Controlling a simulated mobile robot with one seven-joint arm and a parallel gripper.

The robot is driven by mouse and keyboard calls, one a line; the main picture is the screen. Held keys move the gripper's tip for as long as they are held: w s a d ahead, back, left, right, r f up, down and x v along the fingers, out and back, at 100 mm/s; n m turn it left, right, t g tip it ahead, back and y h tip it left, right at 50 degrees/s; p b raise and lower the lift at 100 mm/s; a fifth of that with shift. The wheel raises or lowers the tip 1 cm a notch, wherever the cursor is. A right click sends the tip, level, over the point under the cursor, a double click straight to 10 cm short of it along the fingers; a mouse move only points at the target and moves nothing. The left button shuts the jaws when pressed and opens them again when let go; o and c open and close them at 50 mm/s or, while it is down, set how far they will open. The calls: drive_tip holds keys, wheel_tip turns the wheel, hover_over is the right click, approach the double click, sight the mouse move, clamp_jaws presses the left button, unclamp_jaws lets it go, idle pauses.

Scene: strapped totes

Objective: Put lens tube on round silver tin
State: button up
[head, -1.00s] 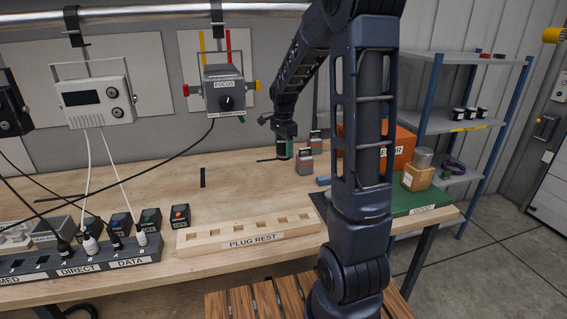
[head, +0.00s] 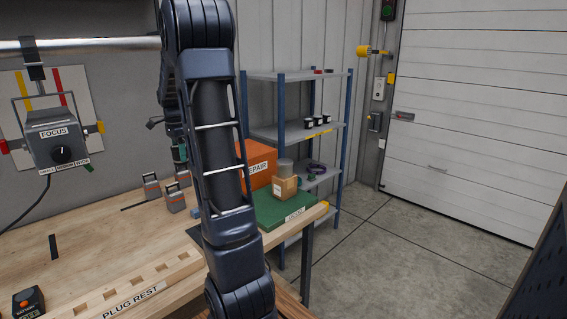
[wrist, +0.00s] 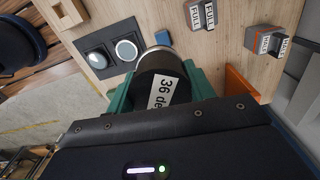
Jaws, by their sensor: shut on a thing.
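My gripper (wrist: 160,95) has green fingers and is shut on the lens tube (wrist: 158,82), a black cylinder with a metallic band and a white label reading "36 de". In the head view my gripper (head: 180,152) is up over the bench, and my arm hides much of it and the tube. A grey-silver round tin (head: 285,167), which looks like the round silver tin, stands on a tan box (head: 284,187) on the green mat. It is to the right of my gripper and apart from it. A pale round disc (wrist: 126,50) shows on a dark pad in the wrist view.
An orange bin (head: 258,165) stands behind the tan box. Several grey blocks with orange bands (head: 174,199) stand left of my arm. The green mat (head: 300,205) lies at the bench's right end. A blue-posted shelf (head: 300,130) is behind it.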

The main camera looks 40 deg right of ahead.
drive_tip(key=s+d+r+m, duration=0.1)
drive_tip(key=d+r+m, duration=0.1)
drive_tip(key=d, duration=0.5)
drive_tip(key=s+d+r+m, duration=0.1)
drive_tip(key=d+r+m, duration=0.15)
drive_tip(key=d, duration=0.45)
wheel_tip(320, 180, up, 10)
drive_tip(key=m, duration=0.8)
hover_over(285, 161)
drive_tip(key=shift+n, duration=0.25)
wheel_tip(285, 161, down, 20)
drive_tip(key=shift+w+r, duration=0.15)
drive_tip(key=shift+r, duration=0.05)
drive_tip(key=shift+f, duration=0.15)
drive_tip(key=o, duration=1.2)
drive_tip(key=shift+c, duration=0.2)
wheel_tip(285, 161, up, 12)
